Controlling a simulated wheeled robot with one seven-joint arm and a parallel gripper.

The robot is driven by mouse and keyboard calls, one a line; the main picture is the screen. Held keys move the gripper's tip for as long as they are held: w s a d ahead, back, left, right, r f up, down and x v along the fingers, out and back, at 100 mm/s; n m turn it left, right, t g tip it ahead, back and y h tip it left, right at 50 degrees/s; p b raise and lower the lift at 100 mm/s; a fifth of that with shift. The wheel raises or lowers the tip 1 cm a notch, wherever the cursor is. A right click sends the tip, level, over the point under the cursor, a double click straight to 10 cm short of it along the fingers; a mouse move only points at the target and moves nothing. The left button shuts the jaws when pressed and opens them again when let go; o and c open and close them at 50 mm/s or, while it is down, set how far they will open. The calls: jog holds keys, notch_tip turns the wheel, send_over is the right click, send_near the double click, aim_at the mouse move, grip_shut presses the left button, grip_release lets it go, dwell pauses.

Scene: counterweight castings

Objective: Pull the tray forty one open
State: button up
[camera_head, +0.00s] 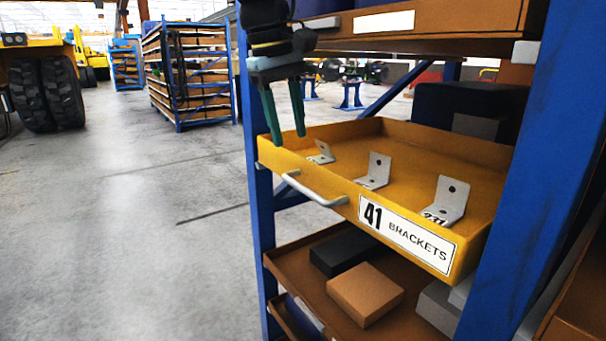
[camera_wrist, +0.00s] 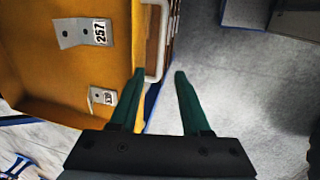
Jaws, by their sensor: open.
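The yellow tray (camera_head: 300,160) marked "41 BRACKETS" sits in a blue rack. Its label (camera_head: 408,233) is on the front face, and a pale bar handle (camera_head: 315,192) is left of the label. Several metal angle brackets stand in the tray, one of them (camera_head: 447,200) near the label. My gripper (camera_head: 288,139) is open and empty, fingers pointing down, at the tray's left front above the handle. In the wrist view, the handle (camera_wrist: 153,75) shows between the open fingertips (camera_wrist: 160,72), beside the yellow tray (camera_wrist: 40,60). I cannot tell whether they touch.
A blue rack post (camera_head: 550,150) stands close at the right. A brown shelf (camera_head: 340,300) with boxes lies below the tray, and another brown tray (camera_head: 440,25) is above. The grey floor (camera_head: 140,220) to the left is clear near the rack.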

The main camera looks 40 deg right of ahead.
aim_at(297, 185)
jog(key=f, duration=0.3)
jog(key=d+f, duration=0.1)
jog(key=f, duration=0.5)
jog(key=shift+d+f+p, duration=0.3)
jog(key=shift+d+p, duration=0.1)
grip_shut()
dwell(0.9)
